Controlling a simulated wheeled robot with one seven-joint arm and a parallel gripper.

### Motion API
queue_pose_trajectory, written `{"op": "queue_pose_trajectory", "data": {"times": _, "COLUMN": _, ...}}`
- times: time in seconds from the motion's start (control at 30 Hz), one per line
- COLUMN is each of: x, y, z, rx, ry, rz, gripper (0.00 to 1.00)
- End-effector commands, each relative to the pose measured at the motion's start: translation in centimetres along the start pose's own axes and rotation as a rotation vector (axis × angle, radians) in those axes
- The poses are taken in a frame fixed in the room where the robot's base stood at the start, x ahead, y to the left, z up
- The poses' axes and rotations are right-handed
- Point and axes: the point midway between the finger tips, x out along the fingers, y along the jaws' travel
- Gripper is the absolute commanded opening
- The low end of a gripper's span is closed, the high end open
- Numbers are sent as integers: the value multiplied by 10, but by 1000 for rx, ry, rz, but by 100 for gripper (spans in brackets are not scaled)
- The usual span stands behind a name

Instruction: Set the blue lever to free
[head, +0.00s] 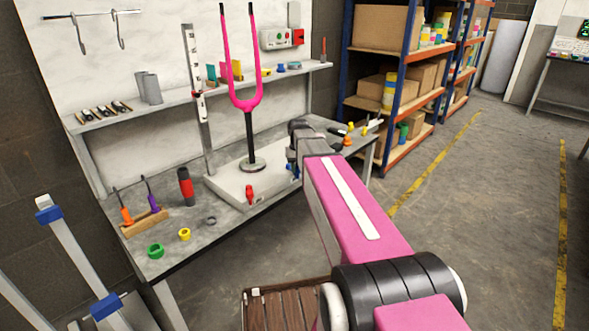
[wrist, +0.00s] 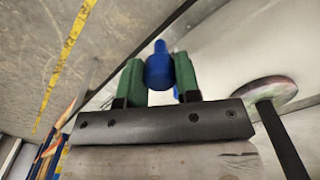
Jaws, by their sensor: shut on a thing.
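The blue lever (wrist: 159,68) shows in the wrist view as a rounded blue knob with a narrower tip. My gripper (wrist: 158,80) has its two green fingers on either side of the knob, closed on it. In the head view my arm hides most of the gripper and lever, at the right side of the white base (head: 229,186) on the bench. A pink fork (head: 242,95) stands upright on a black post from this base. A red knob (head: 249,192) is at the base's front. No lever marking is readable.
The grey bench (head: 190,222) holds a red-and-black cylinder (head: 186,187), a wooden tool block (head: 146,221), and green (head: 155,251) and yellow (head: 185,234) rings. An upright ruler post (head: 196,85) stands behind. Shelving (head: 398,120) is at right; the floor beyond is clear.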

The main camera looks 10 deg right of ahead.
Motion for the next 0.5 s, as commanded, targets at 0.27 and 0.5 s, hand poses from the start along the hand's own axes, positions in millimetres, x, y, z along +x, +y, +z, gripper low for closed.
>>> {"op": "queue_pose_trajectory", "data": {"times": 0.27, "x": 0, "y": 27, "z": -9, "rx": -253, "ry": 0, "rz": 0, "gripper": 0}}
{"op": "queue_pose_trajectory", "data": {"times": 0.5, "x": 0, "y": 47, "z": -23, "rx": -481, "ry": 0, "rz": 0, "gripper": 0}}
